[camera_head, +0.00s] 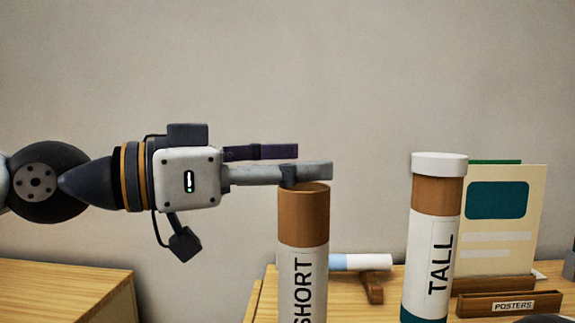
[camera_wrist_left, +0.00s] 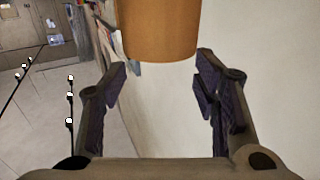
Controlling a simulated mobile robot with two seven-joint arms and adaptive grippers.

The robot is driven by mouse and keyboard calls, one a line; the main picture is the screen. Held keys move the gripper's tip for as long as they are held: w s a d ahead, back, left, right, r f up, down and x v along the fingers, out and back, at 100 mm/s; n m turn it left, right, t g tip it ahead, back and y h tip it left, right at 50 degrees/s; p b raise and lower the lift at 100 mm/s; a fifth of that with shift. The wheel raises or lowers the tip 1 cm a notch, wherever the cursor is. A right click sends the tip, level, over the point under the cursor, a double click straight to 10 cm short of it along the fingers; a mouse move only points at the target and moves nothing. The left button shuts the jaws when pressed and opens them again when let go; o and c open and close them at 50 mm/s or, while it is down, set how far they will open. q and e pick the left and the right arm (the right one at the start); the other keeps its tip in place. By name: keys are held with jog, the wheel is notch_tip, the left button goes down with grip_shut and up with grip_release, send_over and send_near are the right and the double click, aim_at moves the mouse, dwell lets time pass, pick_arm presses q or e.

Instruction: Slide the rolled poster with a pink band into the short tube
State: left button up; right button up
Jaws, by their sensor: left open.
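The short tube (camera_head: 303,222) stands upright in the head view, with a brown upper part and a white label reading SHORT. My left gripper (camera_head: 313,161) reaches in from the left with its fingers level, just above the tube's top. Its fingers are open with nothing between them. In the left wrist view, a brown cylinder (camera_wrist_left: 158,30), which looks like the short tube's upper part, shows beyond the open fingertips (camera_wrist_left: 160,72). A rolled poster with a pink band is not visible in either view. I cannot see inside the short tube. My right gripper is not in view.
The tall tube (camera_head: 433,200), with a white cap (camera_head: 439,163), stands to the right. Between the tubes, a white roll with a light blue band (camera_head: 362,262) rests on a wooden stand (camera_head: 374,288). A wooden POSTERS holder (camera_head: 480,306) and cards (camera_head: 515,205) stand further right.

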pick_arm(q)
jog(key=v, duration=1.2)
dwell(0.6)
